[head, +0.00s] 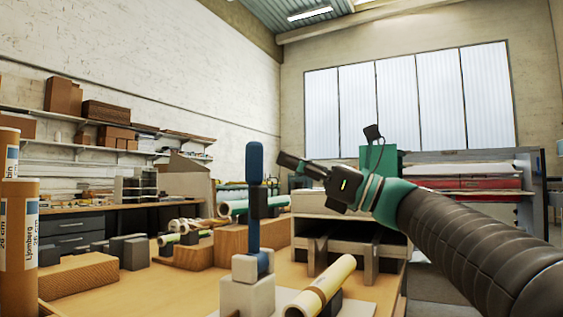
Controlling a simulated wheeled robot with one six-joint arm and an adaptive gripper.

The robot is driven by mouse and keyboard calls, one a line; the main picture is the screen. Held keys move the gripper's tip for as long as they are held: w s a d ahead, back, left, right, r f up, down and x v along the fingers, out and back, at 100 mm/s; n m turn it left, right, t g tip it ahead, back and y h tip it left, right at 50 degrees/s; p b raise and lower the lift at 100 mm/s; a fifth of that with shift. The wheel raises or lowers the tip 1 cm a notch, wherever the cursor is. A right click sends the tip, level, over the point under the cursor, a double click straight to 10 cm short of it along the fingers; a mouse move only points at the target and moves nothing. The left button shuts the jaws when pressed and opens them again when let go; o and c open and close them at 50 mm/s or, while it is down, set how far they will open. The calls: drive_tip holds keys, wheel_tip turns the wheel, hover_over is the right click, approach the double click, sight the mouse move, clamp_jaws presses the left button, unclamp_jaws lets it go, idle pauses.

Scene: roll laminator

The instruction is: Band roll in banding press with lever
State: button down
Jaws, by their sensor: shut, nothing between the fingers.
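The banding press is a pale block (248,292) at the front of the table. Its lever stands upright, with a dark blue handle (254,163) on top and a blue lower part. A cream roll (335,275) with a brown band around it lies tilted beside the press to the right, near the table's front edge. Whether the roll touches the press is hard to tell. My gripper (284,160) reaches in from the right. It is shut and empty, with its tip just right of the blue handle and a small gap between them in the picture.
Brown cardboard tubes (18,245) stand at the left edge. Wooden blocks (82,275) and several rolls (185,232) lie on the table (170,290). A pale rack with open slots (345,232) stands behind the cream roll, below my arm. Shelves with boxes line the left wall.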

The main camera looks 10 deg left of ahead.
drive_tip(key=s+d, duration=0.2)
drive_tip(key=d, duration=0.9)
drive_tip(key=shift+d, duration=0.15)
drive_tip(key=shift+s, duration=0.2)
